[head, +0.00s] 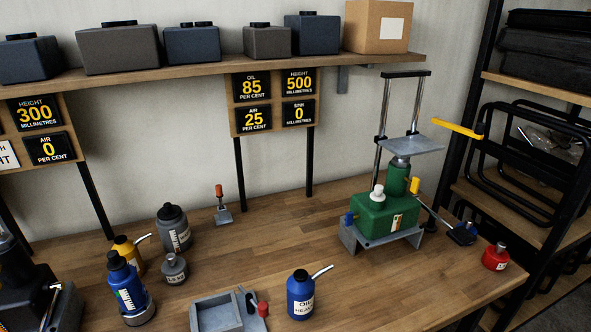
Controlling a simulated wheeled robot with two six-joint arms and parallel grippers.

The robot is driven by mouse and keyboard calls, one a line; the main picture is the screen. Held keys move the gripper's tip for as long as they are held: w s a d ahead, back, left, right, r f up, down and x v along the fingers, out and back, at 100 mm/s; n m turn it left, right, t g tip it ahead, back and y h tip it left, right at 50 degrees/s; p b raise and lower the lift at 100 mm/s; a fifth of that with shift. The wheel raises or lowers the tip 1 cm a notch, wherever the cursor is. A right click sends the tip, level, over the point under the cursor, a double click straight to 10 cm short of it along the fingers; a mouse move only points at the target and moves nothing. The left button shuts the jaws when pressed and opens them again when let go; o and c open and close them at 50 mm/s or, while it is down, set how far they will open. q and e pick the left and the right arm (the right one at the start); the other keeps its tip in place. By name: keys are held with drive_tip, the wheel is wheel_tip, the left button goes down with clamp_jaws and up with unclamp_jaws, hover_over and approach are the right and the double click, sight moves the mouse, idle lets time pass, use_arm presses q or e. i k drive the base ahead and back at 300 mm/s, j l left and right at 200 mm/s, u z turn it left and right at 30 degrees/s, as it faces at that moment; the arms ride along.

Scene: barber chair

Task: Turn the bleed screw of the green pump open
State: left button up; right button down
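The green pump (372,216) stands on a grey metal base (350,238) at the right of the workbench. It has a green cylinder (397,178) on top, under a grey plate (411,145) with a tall frame behind it. A white cap (377,191) sits on its top. A small blue knob (349,217) is at its left end and a yellow piece (415,185) stands beside the cylinder. I cannot tell for sure which part is the bleed screw, or how far it is turned. Neither of my grippers shows in this view.
A rod runs from the pump to a dark block (461,233). A red bottle (496,257) stands right of it. A blue oil can (301,295) and a grey tray (219,311) are in front. A yellow bar (457,128) juts out near the right rack. The mid-bench is mostly clear.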

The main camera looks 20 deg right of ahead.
sight(415, 182)
drive_tip(key=z, duration=1.3)
drive_tip(key=i+l, duration=0.15)
drive_tip(key=l, duration=0.15)
drive_tip(key=i+l+u, duration=0.1)
drive_tip(key=l, duration=0.2)
drive_tip(key=i+l, duration=0.2)
drive_tip(key=l, duration=0.15)
drive_tip(key=i+l+u, duration=0.1)
drive_tip(key=l, duration=0.2)
